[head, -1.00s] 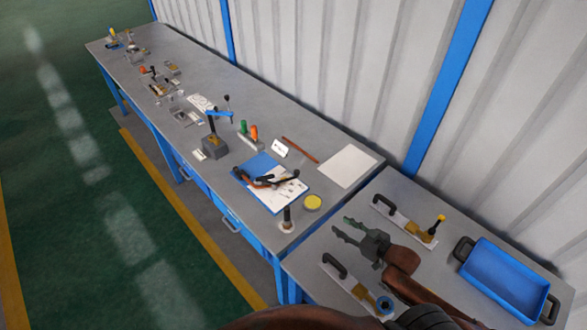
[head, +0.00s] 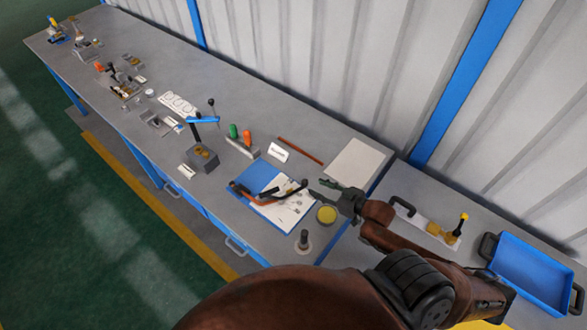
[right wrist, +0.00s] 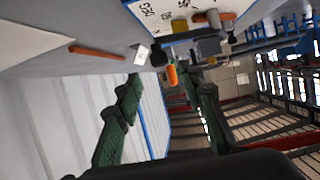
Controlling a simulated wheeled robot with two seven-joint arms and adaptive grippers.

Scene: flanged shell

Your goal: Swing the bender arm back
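The bender is probably the grey block (head: 201,158) on the long bench in the head view. A blue arm (head: 203,120) sits above it, lying roughly level. A black ball-ended lever (head: 212,108) stands just behind. My right gripper (head: 317,189) is over the bench's near right end, by the yellow round tin, well right of the bender and not touching it. Its green fingers are apart and empty in the right wrist view (right wrist: 160,78). The bender cannot be made out clearly in that view. My left gripper is not in view.
A blue clipboard (head: 258,176) carries papers and a dark, brown-handled tool (head: 250,197). The yellow tin (head: 327,214) and a short post (head: 303,240) stand nearby. Green and orange handles (head: 240,138) stand right of the bender. A blue tray (head: 535,270) is at far right.

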